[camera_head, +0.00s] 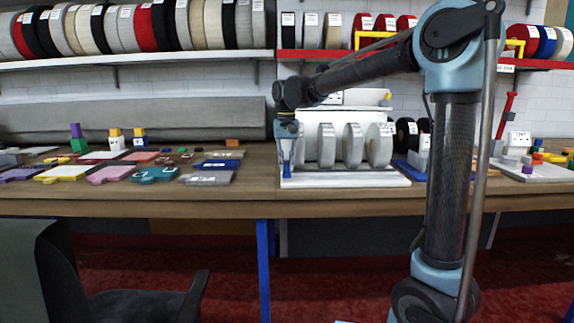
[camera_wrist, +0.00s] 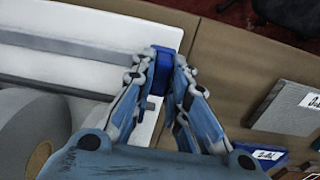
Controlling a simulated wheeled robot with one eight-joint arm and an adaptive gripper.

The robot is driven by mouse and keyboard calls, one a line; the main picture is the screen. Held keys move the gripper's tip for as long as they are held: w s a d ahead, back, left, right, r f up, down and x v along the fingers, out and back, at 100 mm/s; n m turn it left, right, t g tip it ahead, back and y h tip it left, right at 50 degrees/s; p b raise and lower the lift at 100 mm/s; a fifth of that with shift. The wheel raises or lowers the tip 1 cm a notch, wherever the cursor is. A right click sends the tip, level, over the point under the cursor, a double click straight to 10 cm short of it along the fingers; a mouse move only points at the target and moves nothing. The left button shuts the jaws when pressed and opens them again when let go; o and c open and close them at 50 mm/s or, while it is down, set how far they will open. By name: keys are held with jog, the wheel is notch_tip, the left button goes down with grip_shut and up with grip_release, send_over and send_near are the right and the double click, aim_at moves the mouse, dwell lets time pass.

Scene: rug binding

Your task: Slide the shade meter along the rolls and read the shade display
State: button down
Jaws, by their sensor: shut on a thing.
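My gripper (camera_head: 287,170) is lowered at the left end of a white rack (camera_head: 350,180) on the bench. In the wrist view my gripper (camera_wrist: 163,62) is shut on a small dark blue block (camera_wrist: 160,80), which seems to be the shade meter, at the end of a white rail (camera_wrist: 80,72). Several pale grey rolls (camera_head: 352,146) stand upright in a row in the rack, to the right of the gripper. The rolls (camera_wrist: 30,130) also show at lower left in the wrist view. A white panel (camera_head: 358,97) stands behind the rolls; no reading is legible.
Coloured swatches (camera_head: 154,174) and small blocks lie on the bench to the left. A grey labelled block (camera_wrist: 290,108) lies beside the rack in the wrist view. Shelves (camera_head: 130,60) of binding rolls hang above. A chair (camera_head: 140,300) stands in front of the bench.

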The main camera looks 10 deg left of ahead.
jog(key=d, duration=0.2)
jog(key=w+d, duration=0.1)
jog(key=d, duration=0.1)
jog(key=shift+d, duration=0.4)
jog(key=c, duration=1.6)
grip_release()
jog(key=shift+o, duration=0.2)
jog(key=shift+r, duration=0.1)
notch_tip(320, 180, up, 12)
jog(key=shift+w, duration=0.1)
